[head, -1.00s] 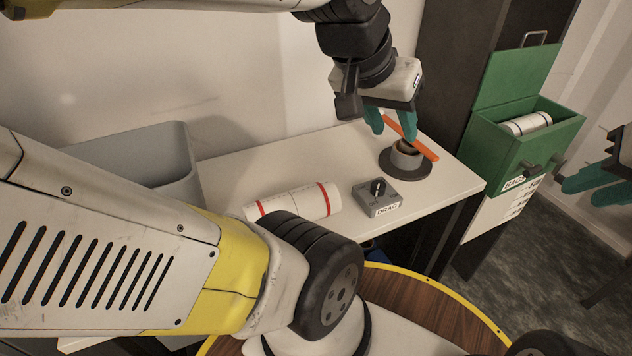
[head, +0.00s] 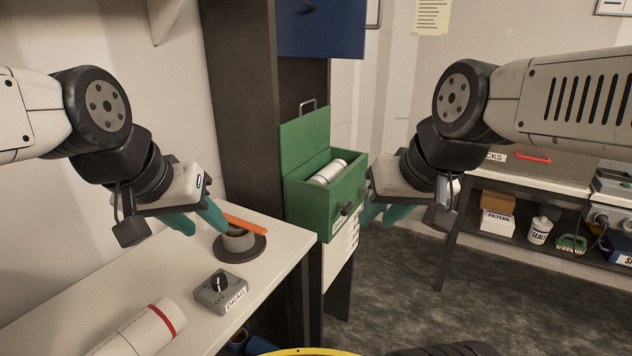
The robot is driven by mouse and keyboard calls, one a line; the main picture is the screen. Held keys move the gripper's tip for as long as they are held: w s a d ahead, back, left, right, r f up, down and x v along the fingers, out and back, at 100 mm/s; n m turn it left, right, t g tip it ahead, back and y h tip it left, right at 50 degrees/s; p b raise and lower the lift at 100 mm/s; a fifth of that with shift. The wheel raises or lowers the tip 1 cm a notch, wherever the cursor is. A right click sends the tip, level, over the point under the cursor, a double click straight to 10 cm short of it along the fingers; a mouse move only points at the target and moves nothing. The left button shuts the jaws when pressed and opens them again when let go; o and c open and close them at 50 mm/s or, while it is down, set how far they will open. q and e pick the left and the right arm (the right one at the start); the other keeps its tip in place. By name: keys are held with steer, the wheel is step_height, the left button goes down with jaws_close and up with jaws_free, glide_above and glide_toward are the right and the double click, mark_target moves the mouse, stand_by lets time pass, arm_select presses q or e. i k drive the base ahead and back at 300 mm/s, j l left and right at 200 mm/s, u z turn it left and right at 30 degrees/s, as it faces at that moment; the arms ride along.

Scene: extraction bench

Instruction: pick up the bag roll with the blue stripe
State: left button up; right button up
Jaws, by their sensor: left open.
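A white roll (head: 328,172) lies in the open green box (head: 314,193); no blue stripe can be made out on it. Another white roll (head: 135,334), with a red stripe, lies on the white bench at the lower left, partly cut off by the frame. My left gripper (head: 205,228) is open and empty above the bench, beside the orange bar. My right gripper (head: 377,218) appears open and empty, just right of the green box in the picture. Whether it touches the box cannot be told.
An orange bar (head: 248,225) lies across a grey cup on a round dark base (head: 240,248). A grey knob box (head: 220,291) labelled DRAG stands on the white bench (head: 70,309). A dark cabinet (head: 242,110) rises behind. A side shelf (head: 505,227) holds several containers. The floor between is clear.

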mark_target(330, 171)
steer(key=i+l+u, duration=0.1)
steer(key=i+l, duration=0.25)
steer(key=i+l+u, duration=0.15)
steer(key=i+l, duration=0.25)
steer(key=l, duration=0.15)
steer(key=i+l+u, duration=0.1)
steer(key=i+l, duration=0.2)
steer(key=l, duration=0.15)
